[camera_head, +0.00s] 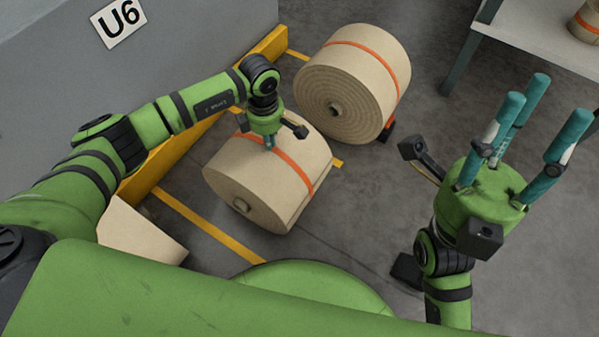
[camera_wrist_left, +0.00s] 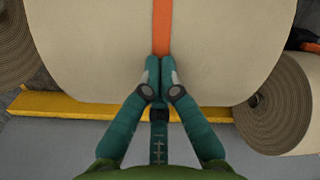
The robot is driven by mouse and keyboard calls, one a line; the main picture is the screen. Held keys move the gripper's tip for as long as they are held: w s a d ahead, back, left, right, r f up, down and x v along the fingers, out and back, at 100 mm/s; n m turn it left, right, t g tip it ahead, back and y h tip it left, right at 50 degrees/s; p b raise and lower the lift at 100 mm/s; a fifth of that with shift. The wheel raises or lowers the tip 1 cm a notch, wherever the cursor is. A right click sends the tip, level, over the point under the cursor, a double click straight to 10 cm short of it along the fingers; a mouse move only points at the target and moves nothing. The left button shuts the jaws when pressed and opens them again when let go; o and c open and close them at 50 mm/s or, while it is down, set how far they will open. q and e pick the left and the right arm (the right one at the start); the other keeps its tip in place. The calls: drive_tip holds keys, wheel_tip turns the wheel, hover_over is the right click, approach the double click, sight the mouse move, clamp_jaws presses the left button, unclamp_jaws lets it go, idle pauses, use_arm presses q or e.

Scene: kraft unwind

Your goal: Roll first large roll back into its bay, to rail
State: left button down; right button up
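A large kraft roll (camera_head: 262,190) with an orange band lies on its side on the floor, its coiled end facing the lower left. My left gripper (camera_head: 268,144) is over its upper side. In the left wrist view its teal fingers (camera_wrist_left: 160,68) are together, empty, with their tips at the orange band of the roll (camera_wrist_left: 100,50); I cannot tell if they touch. The yellow rail (camera_head: 172,155) runs along the wall, and shows in the wrist view (camera_wrist_left: 80,105). My right gripper (camera_head: 535,115) is at the right, fingers spread and empty, pointing up.
A second large banded roll (camera_head: 375,75) lies behind, close to the first. A pale beige object (camera_head: 140,235) is partly hidden at lower left. Yellow floor lines (camera_head: 205,222) mark the bay. A table (camera_head: 540,35) stands at back right. A sign U6 (camera_head: 118,22) is on the wall.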

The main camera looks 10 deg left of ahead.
sight(251, 137)
use_arm(q)
drive_tip(key=shift+w+a+b, duration=0.15)
drive_tip(key=shift+w+a, duration=0.15)
drive_tip(key=shift+a, duration=0.5)
drive_tip(key=shift+w+a+b, duration=0.15)
drive_tip(key=shift+w+a, duration=0.1)
drive_tip(key=shift+a, duration=0.55)
drive_tip(key=shift+w+a+b, duration=0.2)
drive_tip(key=shift+a+b, duration=0.05)
drive_tip(key=shift+a, duration=0.3)
drive_tip(key=shift+w+a+b, duration=0.2)
drive_tip(key=shift+a+b, duration=0.05)
drive_tip(key=shift+a, duration=0.3)
drive_tip(key=shift+a+f, duration=0.1)
drive_tip(key=shift+w+a+b, duration=0.2)
drive_tip(key=shift+a+b, duration=0.05)
drive_tip(key=shift+a, duration=0.25)
drive_tip(key=shift+w+a+b, duration=0.2)
drive_tip(key=shift+a, duration=0.4)
drive_tip(key=shift+w+a+b, duration=0.25)
drive_tip(key=shift+a, duration=0.25)
drive_tip(key=shift+w+a+b, duration=0.2)
drive_tip(key=shift+a+b, duration=0.05)
drive_tip(key=shift+a, duration=0.25)
drive_tip(key=w+a+b, duration=0.2)
drive_tip(key=a+b, duration=0.2)
drive_tip(key=a, duration=0.2)
drive_tip(key=shift+w+a+f, duration=0.15)
drive_tip(key=shift+a+f, duration=0.05)
drive_tip(key=shift+a, duration=0.05)
